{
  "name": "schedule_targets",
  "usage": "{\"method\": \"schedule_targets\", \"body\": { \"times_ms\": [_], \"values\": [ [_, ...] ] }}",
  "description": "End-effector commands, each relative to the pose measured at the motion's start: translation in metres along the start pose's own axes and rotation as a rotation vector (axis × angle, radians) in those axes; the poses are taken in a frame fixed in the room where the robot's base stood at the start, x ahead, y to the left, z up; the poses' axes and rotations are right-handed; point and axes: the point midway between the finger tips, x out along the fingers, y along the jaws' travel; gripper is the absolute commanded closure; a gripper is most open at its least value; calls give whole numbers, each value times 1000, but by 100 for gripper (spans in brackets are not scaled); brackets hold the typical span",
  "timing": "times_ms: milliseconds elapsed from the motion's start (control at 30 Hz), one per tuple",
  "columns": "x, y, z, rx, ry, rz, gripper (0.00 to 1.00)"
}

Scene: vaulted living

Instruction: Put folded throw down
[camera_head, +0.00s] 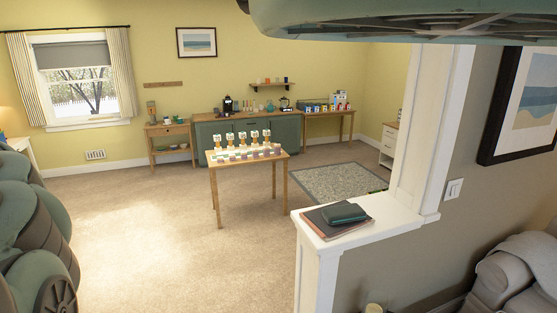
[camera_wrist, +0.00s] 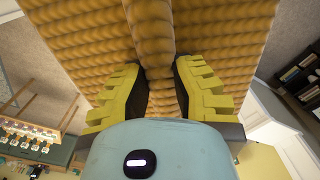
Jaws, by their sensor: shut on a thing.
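The folded throw is a mustard-orange ribbed knit (camera_wrist: 85,45). It fills the upper middle of the wrist view. My gripper (camera_wrist: 160,82), with yellow ridged fingers, is shut on a raised fold of it. The throw spreads out flat on both sides beyond the fingertips. Carpet shows past its edges, and no surface is seen touching it. Its far end is cut off by the frame. Neither the throw nor my gripper shows in the head view.
A white half-wall ledge (camera_head: 368,213) holds a stack of books with a dark green case (camera_head: 344,212). A small wooden table (camera_head: 216,168) carries several potted items. A grey armchair (camera_head: 510,273) is at lower right. Open carpet (camera_head: 140,220) lies left of the table. A dark bookshelf (camera_wrist: 300,78) stands at right.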

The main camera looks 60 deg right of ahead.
Motion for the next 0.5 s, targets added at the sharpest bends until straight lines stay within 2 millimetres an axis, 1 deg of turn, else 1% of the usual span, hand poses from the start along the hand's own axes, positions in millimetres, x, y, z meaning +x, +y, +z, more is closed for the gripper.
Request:
{"method": "schedule_targets", "body": {
  "times_ms": [33, 200, 333, 500],
  "values": [
    [-26, 0, -1, 0, 3, 0, 100],
    [-59, 0, 0, 0, 3, 0, 100],
    [-75, 0, 0, 0, 3, 0, 100],
    [-84, 0, 0, 0, 3, 0, 100]
  ]
}}
